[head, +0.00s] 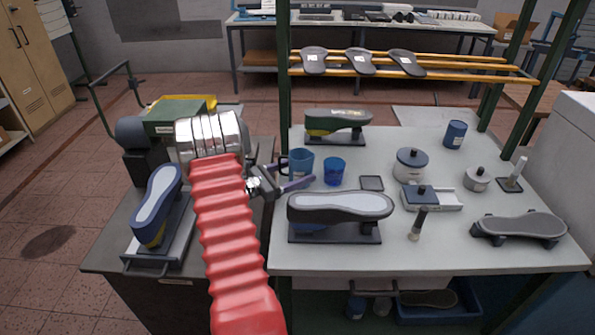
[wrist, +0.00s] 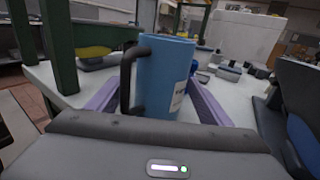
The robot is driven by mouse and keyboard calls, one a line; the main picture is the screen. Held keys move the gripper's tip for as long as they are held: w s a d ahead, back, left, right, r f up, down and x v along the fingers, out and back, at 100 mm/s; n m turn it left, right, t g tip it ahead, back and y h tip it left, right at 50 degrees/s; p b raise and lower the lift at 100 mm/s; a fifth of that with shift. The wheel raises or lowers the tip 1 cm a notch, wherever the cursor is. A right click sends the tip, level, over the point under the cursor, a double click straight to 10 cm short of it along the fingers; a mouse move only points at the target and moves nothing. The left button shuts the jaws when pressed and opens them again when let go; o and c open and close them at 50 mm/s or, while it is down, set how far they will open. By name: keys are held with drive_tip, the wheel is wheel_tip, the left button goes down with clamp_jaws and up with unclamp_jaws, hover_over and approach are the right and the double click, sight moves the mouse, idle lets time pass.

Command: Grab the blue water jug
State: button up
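The blue water jug (head: 301,162) stands upright on the light table in the head view, its dark handle on the left side. In the wrist view the jug (wrist: 168,80) fills the middle, with the dark handle at its left and a white label at its lower right. My gripper (head: 298,180) is low at the jug's near side. In the wrist view the purple fingers of my gripper (wrist: 155,92) are spread, one to each side of the jug. The jug hides part of the fingers, and I cannot tell whether they touch it.
A smaller blue cup (head: 334,171) stands just right of the jug. A shoe last on a stand (head: 340,207) is close in front, and a green one (head: 336,123) is behind. A green post (head: 284,90) rises left of the jug. A lidded pot (head: 411,165) stands further right.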

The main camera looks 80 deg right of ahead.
drive_tip(key=c, duration=1.1)
drive_tip(key=shift+r, duration=0.2)
drive_tip(key=shift+r, duration=4.8)
